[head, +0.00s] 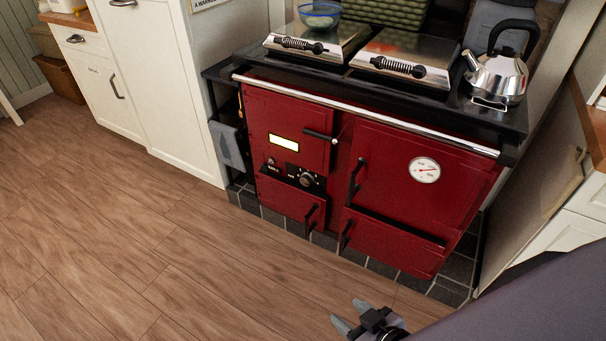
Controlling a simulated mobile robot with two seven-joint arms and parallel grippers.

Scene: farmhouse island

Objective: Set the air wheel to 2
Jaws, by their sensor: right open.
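A red range cooker (400,180) stands against the wall. On its lower left front is a black panel with a round grey wheel (306,180), which looks like the air wheel. Its markings are too small to read, so I cannot tell its setting. My right gripper (349,313) is at the bottom edge, open and empty, in front of the cooker and well apart from the wheel. My left gripper is not in view.
Black door handles (355,177) stick out right of the wheel, and a towel rail (365,113) runs above. A kettle (496,70) and a glass bowl (320,15) stand on top. White cabinets (160,80) flank the left. The wooden floor (150,240) in front is clear.

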